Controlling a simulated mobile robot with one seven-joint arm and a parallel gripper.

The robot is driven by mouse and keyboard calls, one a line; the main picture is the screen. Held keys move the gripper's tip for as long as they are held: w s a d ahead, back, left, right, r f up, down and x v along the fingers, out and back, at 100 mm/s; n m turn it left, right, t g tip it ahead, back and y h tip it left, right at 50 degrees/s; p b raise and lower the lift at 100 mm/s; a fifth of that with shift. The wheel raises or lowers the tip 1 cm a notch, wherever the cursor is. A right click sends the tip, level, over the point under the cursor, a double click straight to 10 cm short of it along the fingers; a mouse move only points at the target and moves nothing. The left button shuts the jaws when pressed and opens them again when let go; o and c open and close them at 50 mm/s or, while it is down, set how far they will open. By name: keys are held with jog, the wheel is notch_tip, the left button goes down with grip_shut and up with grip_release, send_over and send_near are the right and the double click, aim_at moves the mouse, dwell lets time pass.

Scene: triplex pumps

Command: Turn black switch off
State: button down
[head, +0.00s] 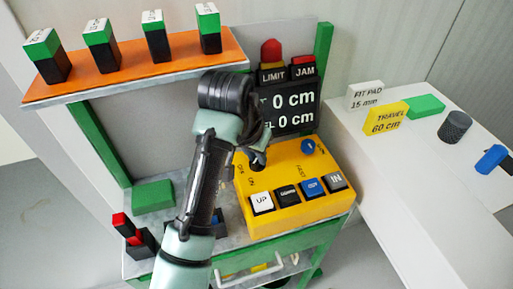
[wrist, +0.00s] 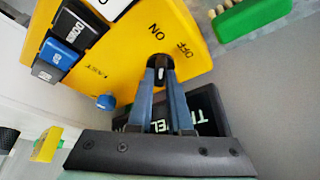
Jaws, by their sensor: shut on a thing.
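The black switch (wrist: 160,66) sits on the yellow control box (wrist: 130,45), next to the printed words ON and OFF. In the wrist view both blue-grey fingers of my gripper (wrist: 161,72) close around it from either side. A pale mark shows on its top between the fingertips. Which word it points to I cannot tell for sure. In the head view the yellow box (head: 290,218) stands on the grey bench, and my gripper (head: 257,152) reaches down to its back left corner. There my arm and gripper hide much of the switch.
The box also carries a blue knob (head: 308,146) and buttons, including a white UP button (head: 262,202). A black display (head: 290,108) stands close behind my gripper, with LIMIT and JAM lamps above. An orange shelf (head: 130,72) with several green-and-black blocks is at upper left.

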dwell(0.3)
jog(key=c, duration=0.8)
grip_release()
jog(key=shift+c, duration=0.2)
jog(key=v, duration=0.7)
jog(key=shift+r, duration=0.25)
